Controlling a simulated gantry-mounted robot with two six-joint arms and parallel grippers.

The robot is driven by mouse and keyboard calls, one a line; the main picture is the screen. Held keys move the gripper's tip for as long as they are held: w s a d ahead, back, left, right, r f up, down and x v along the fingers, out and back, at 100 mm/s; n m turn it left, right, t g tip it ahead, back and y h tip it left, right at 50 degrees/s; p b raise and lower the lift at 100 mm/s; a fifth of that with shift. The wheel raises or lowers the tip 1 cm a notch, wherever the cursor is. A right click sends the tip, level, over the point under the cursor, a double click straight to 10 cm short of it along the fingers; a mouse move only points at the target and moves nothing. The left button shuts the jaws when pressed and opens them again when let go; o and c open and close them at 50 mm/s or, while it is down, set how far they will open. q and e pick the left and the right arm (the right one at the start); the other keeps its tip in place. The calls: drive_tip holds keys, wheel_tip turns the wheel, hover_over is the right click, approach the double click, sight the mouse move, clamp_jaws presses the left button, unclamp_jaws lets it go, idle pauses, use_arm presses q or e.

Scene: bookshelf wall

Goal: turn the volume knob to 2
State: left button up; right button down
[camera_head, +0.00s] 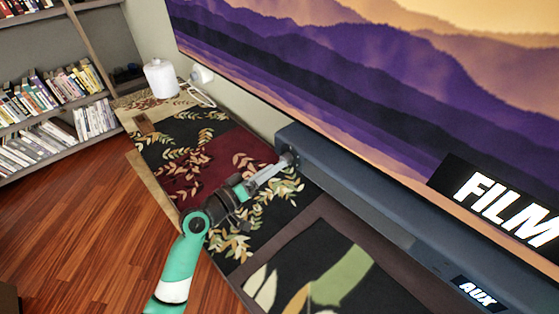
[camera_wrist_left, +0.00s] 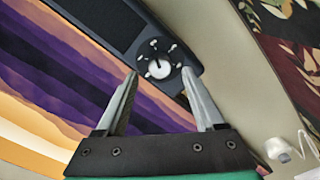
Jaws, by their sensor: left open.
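The volume knob (camera_wrist_left: 158,66) is a small dark dial ringed with white marks, on the end of a dark soundbar (camera_head: 380,215), as the left wrist view shows. The marks are too small to read. My left gripper (camera_head: 280,163) is at the soundbar's left end in the head view. In the left wrist view its two fingers (camera_wrist_left: 160,73) are spread, with the knob appearing between their tips. I cannot tell whether they touch it. In the head view the knob is too small to make out beside the gripper. My right gripper is not in view.
A large screen (camera_head: 370,80) with purple hills stands behind the soundbar, near "FILM" and "AUX" labels. A patterned cabinet top (camera_head: 205,155) lies below, with a white canister (camera_head: 161,79) at its far end. Bookshelves (camera_head: 60,90) stand at the left; wooden floor is open in front.

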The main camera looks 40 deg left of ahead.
use_arm(q)
drive_tip(key=s+p, duration=0.1)
drive_tip(key=s, duration=0.7)
drive_tip(key=shift+a, duration=0.15)
drive_tip(key=w+d+r+m+t+h+p, duration=0.1)
drive_tip(key=w+d+r+m+h+p, duration=0.3)
drive_tip(key=r, duration=0.6)
drive_tip(key=d+r+m+h+p, duration=0.1)
drive_tip(key=d+r+m+p, duration=0.1)
drive_tip(key=d+r, duration=0.55)
drive_tip(key=w+d+r+m+t+h+p, duration=0.1)
drive_tip(key=w+d+r+m+h+p, duration=0.15)
drive_tip(key=r, duration=0.85)
drive_tip(key=s+d+r+m+t+h+p, duration=0.15)
drive_tip(key=d+r, duration=0.25)
drive_tip(key=r, duration=0.6)
drive_tip(key=s+d+r+m+t+p, duration=0.1)
drive_tip(key=s+d+r+m+p, duration=0.15)
drive_tip(key=r, duration=0.75)
drive_tip(key=s+a+r+n+t+y+p, duration=0.25)
drive_tip(key=s+r+t+y, duration=0.35)
drive_tip(key=r, duration=0.5)
wheel_tip(320, 180, up, 37)
drive_tip(key=a+g+y+p, duration=0.1)
drive_tip(key=p, duration=3.6)
drive_tip(key=shift+a+y, duration=0.15)
drive_tip(key=shift+y, duration=0.15)
